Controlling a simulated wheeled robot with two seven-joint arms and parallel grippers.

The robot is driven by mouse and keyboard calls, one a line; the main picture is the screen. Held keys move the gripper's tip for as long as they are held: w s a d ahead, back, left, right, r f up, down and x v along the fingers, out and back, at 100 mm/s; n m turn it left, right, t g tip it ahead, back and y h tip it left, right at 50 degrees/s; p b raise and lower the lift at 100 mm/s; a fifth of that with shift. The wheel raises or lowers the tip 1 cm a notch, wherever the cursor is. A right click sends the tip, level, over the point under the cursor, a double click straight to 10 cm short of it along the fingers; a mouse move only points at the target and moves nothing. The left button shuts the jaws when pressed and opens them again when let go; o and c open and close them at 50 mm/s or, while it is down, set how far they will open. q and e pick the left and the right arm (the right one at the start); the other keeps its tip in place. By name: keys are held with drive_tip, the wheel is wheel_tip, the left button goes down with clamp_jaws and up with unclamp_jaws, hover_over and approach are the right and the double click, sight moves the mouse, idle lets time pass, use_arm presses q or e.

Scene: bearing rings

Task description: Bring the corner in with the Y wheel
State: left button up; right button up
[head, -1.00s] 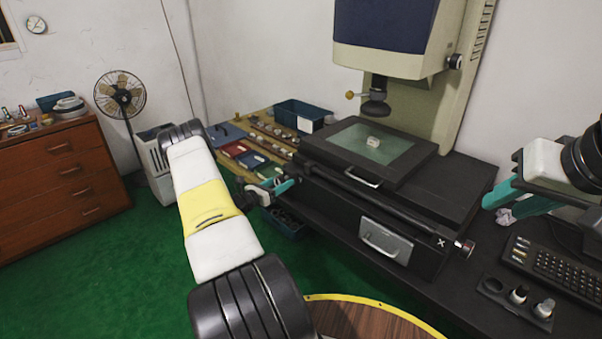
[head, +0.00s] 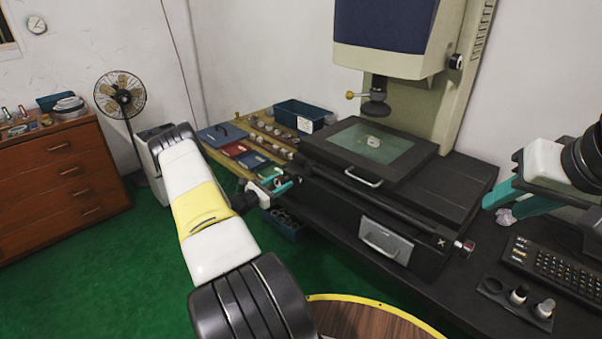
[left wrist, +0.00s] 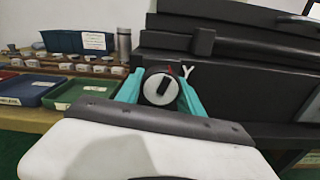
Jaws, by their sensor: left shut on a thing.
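The measuring machine's stage (head: 420,190) has a glass plate (head: 385,142) with a small pale part (head: 372,140) on it. At the stage's left end, my left gripper (head: 282,186) is shut on a round knob, the Y wheel (left wrist: 158,88). In the left wrist view the wheel has a pale face with a dark bar, between the two teal fingers (left wrist: 191,94); a small Y-shaped mark (left wrist: 186,71) stands just behind it. The X wheel (head: 465,246) is at the right front, next to an X mark. My right gripper (head: 510,195) is at the right, above the bench; its fingertips' gap is unclear.
A keyboard (head: 560,266) and a small knob panel (head: 517,300) lie at the right front. Blue and red trays (head: 235,150) and a blue bin (head: 300,115) stand left of the machine. The optical head (head: 376,105) hangs over the glass. A round wooden top (head: 370,318) is near me.

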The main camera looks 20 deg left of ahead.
use_arm(q)
drive_tip(key=o, duration=1.4)
drive_tip(key=shift+s+a, duration=0.1)
drive_tip(key=shift+s, duration=0.05)
drive_tip(key=v, duration=0.7)
drive_tip(key=shift+s, duration=0.3)
drive_tip(key=shift+a, duration=0.1)
